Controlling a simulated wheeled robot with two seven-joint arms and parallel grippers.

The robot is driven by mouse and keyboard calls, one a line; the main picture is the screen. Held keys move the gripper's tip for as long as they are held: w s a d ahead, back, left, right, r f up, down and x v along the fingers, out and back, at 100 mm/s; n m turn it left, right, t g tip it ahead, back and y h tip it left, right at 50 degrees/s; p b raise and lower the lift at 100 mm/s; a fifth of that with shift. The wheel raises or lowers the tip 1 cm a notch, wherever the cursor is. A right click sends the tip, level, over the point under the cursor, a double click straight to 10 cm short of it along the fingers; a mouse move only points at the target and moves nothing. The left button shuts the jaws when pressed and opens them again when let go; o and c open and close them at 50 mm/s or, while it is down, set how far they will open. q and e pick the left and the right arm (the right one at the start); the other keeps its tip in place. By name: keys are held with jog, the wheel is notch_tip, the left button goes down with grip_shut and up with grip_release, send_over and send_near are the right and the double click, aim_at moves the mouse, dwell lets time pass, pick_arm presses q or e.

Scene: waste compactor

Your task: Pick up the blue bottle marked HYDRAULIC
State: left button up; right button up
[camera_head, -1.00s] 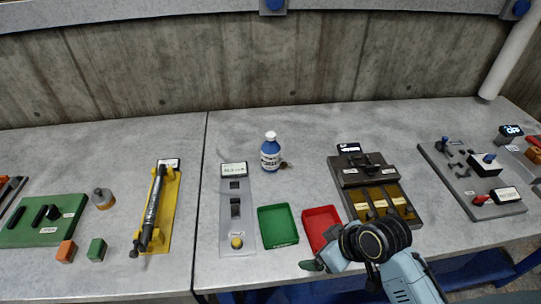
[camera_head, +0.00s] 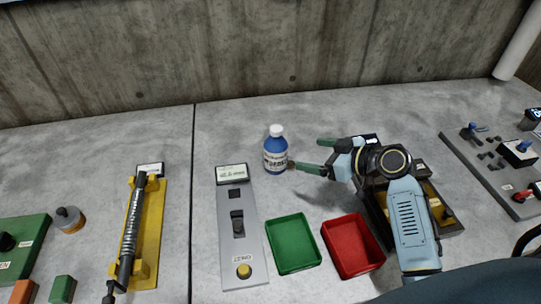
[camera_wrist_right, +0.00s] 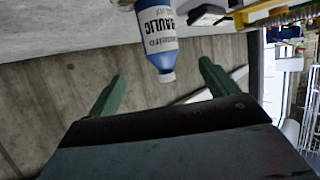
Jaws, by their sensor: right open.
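The blue bottle (camera_head: 275,153) with a white cap and white label stands upright on the grey table, left of my right gripper. In the right wrist view the bottle (camera_wrist_right: 158,40) appears upside down, with lettering ending in "RAULIC" on its label, ahead of and between the two green fingers. My right gripper (camera_head: 318,156) is open and points left toward the bottle. One finger reaches close to the bottle's right side; whether it touches cannot be told. The fingers also show in the wrist view (camera_wrist_right: 162,88), with nothing between their tips. My left gripper is not in view.
A green tray (camera_head: 293,268) and a red tray (camera_head: 370,268) lie in front of the bottle. A grey switch panel (camera_head: 257,262) stands left of them. A dark box (camera_head: 444,222) lies under my right arm. The table behind the bottle is clear.

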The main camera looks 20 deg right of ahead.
aim_at(286, 151)
jog(key=x, duration=0.8)
jog(key=shift+w+a+f, duration=0.1)
jog(key=shift+w+f, duration=0.15)
jog(key=x, duration=0.5)
jog(key=shift+s+f, duration=0.1)
jog(key=shift+f, duration=0.1)
jog(key=c, duration=1.2)
jog(key=shift+r, duration=0.1)
jog(key=shift+c, duration=0.2)
